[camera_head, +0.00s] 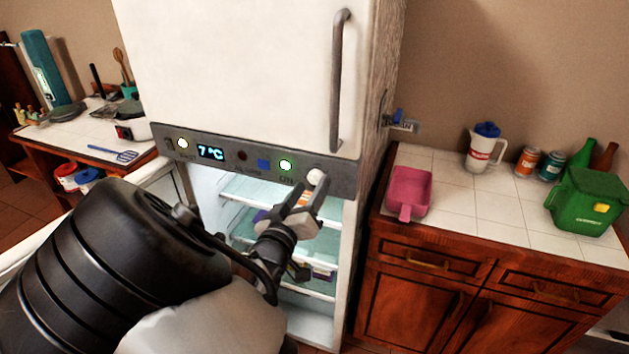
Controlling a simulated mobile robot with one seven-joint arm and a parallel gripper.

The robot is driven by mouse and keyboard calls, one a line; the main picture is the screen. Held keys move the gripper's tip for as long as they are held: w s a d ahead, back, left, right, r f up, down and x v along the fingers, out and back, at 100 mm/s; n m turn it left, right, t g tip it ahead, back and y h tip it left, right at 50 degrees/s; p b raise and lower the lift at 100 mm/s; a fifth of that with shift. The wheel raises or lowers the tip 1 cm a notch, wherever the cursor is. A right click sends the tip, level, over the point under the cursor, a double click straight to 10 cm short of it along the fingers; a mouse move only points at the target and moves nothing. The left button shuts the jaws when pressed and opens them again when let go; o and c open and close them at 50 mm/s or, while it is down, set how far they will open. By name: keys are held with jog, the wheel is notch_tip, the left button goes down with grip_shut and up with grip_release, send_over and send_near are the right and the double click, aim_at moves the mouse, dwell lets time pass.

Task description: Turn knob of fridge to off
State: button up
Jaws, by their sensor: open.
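The white fridge (235,65) stands in the middle, with a grey control strip (220,170) across it. The strip carries a display (210,152) reading 7°C, lit lights, a blue button (264,164) and a white round knob (315,177) at its right end. A green light (286,165) glows left of the knob. My gripper (304,194) is open, its fingers pointing up just below and left of the knob. I cannot tell whether a fingertip touches the knob. The knob's exact setting is too small to read.
The compartment below the strip is open, showing shelves (320,246). A tiled counter (470,210) at right holds a pink scoop (408,190), a jug (484,148), cans and a green container (590,200). A left counter (75,140) holds utensils. A long handle (339,80) projects above the strip.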

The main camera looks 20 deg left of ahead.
jog(key=shift+w, duration=0.65)
jog(key=c, duration=1)
jog(key=shift+f, duration=0.1)
jog(key=shift+c, duration=0.2)
jog(key=shift+b, duration=0.35)
